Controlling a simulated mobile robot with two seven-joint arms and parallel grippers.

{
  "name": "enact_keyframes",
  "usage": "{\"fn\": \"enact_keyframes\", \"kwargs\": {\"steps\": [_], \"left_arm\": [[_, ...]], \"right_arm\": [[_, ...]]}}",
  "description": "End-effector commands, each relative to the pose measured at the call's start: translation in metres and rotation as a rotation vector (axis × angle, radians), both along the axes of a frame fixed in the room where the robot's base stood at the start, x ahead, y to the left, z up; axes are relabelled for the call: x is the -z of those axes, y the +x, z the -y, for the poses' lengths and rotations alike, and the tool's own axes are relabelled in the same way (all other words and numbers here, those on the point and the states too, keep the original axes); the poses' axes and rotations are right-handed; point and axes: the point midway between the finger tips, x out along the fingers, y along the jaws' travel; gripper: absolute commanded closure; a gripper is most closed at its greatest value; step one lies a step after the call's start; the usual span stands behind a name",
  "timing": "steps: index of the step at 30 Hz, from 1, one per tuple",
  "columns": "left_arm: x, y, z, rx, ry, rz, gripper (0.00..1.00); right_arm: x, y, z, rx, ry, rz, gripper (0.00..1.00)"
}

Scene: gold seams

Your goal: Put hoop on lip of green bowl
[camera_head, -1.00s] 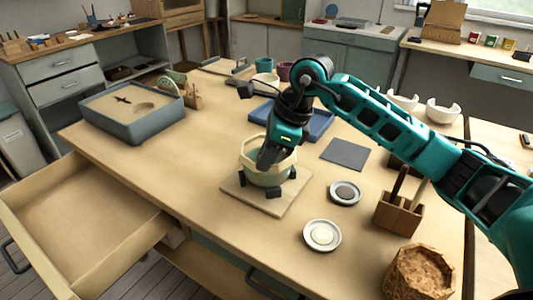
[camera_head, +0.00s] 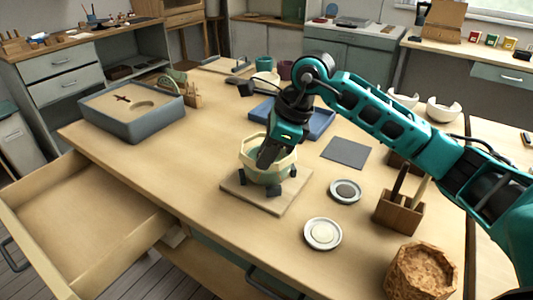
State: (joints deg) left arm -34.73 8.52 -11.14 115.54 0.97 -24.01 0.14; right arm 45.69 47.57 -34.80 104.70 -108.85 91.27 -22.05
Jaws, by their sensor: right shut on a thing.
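The green bowl (camera_head: 257,153) sits near the middle of the workbench on a small wooden board (camera_head: 240,191) with dark blocks around it. A pale cream faceted hoop (camera_head: 256,172) is around the upper part of the bowl and covers its front side. Some green shows inside the hoop. My right gripper (camera_head: 266,161) reaches down from above at the hoop's right side and is shut on the hoop. The fingertips hide part of the bowl and hoop, so I cannot tell whether the hoop touches the lip all round. My left gripper is not in view.
A grey sand tray (camera_head: 133,127) stands at the left, above an open drawer (camera_head: 77,215). A blue tray (camera_head: 318,124) is behind the bowl. Two round dishes (camera_head: 322,235), a tool holder (camera_head: 398,213) and a rough brown pot (camera_head: 420,275) stand at the right.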

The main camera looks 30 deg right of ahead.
Motion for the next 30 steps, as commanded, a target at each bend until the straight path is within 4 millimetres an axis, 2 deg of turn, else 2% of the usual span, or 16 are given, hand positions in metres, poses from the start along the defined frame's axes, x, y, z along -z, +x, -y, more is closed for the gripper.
{"fn": "enact_keyframes", "kwargs": {"steps": [30], "left_arm": [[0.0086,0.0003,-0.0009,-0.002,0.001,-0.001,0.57]], "right_arm": [[0.0076,0.0005,0.0002,0.001,0.000,0.000,1.00]]}}
